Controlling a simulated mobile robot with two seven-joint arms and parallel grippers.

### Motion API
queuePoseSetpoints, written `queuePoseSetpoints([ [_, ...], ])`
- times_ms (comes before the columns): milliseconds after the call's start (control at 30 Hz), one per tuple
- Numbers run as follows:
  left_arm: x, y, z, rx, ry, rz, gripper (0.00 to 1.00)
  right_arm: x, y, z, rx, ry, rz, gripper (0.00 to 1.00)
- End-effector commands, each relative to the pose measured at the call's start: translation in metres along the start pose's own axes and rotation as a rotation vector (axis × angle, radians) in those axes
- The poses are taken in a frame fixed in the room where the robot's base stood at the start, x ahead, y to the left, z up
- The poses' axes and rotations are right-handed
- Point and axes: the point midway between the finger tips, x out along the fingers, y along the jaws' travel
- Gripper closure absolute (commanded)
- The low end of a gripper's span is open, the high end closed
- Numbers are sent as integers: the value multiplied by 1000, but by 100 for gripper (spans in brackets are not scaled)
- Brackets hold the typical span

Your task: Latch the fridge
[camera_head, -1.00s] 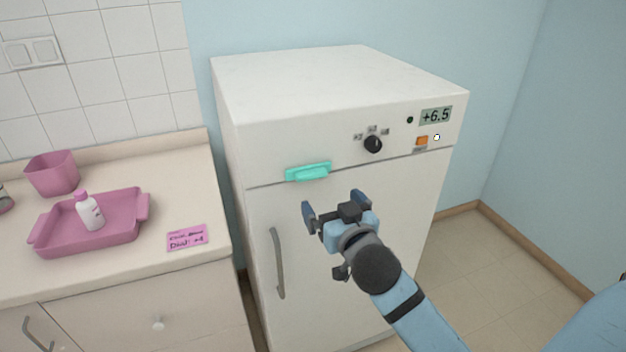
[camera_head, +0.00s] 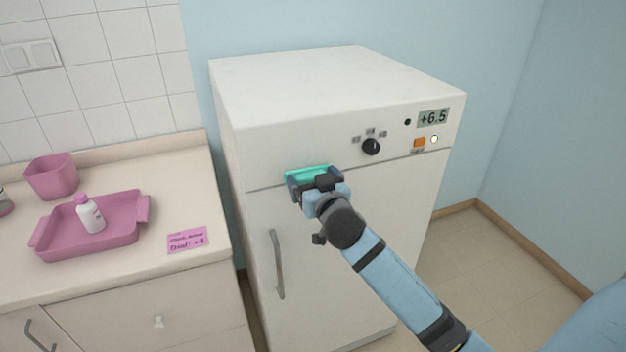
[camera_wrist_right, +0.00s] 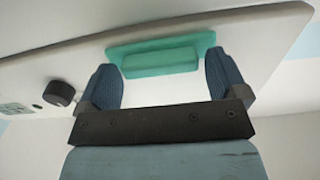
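The white fridge (camera_head: 340,240) stands against the blue wall with its door closed flush. A teal latch (camera_head: 308,173) sits across the seam between the control panel and the door; it also shows in the right wrist view (camera_wrist_right: 160,62). My right gripper (camera_head: 315,186) is at the latch, and its fingers (camera_wrist_right: 163,84) are spread on either side of the teal bar. They look open, with a gap beside the bar. Part of the latch is hidden behind the gripper in the head view. My left gripper is not in view.
The fridge has a grey door handle (camera_head: 278,264), a black dial (camera_head: 371,147), an orange switch (camera_head: 419,143) and a display reading +6.5 (camera_head: 433,118). On the left counter are a pink tray (camera_head: 110,240) with a white bottle (camera_head: 90,214), a pink bin (camera_head: 52,177) and a pink note (camera_head: 187,240).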

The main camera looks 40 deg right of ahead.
Motion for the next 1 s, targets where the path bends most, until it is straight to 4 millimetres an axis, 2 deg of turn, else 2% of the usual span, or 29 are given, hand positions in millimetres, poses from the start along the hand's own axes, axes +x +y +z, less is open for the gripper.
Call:
queuePoseSetpoints([
  [33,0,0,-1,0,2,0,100,0,0,0,0,0,0,21],
  [133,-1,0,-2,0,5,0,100,0,0,0,0,0,0,44],
  [167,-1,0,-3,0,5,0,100,0,0,0,0,0,0,47],
  [567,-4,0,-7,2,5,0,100,0,0,-1,-68,-1,1,47],
  [1000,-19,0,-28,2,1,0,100,0,-2,-3,-422,-1,0,47],
])
